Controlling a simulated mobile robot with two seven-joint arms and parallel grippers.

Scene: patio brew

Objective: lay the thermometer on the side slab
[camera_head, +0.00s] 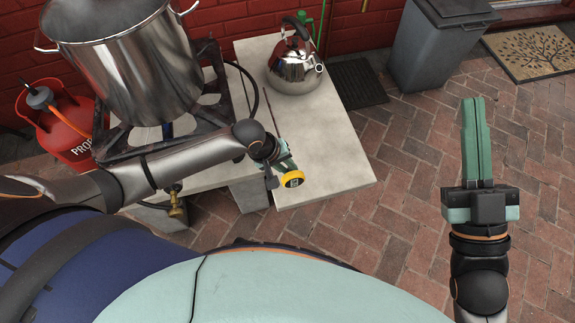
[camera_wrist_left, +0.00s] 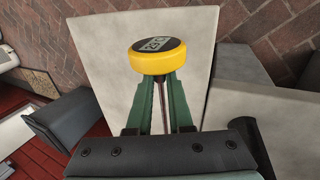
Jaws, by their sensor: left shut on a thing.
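The thermometer has a round yellow dial head (camera_head: 292,179) and a thin dark stem. My left gripper (camera_head: 286,165) is shut on it, with the dial just beyond the fingertips. In the left wrist view the yellow dial (camera_wrist_left: 157,62) hides the fingertips, and the stem shows between the green fingers. The side slab (camera_head: 335,165) is a pale stone top to the right of the burner. The thermometer is over its front left part; I cannot tell whether it touches. The slab also shows in the left wrist view (camera_wrist_left: 100,45). My right gripper (camera_head: 476,100) is shut and empty over the brick paving.
A steel kettle (camera_head: 295,70) stands at the back of the slab. A large steel pot (camera_head: 130,75) sits on the burner to the left, beside a red gas bottle (camera_head: 65,130). A grey bin (camera_head: 440,45) stands at the back right. The slab's front right is clear.

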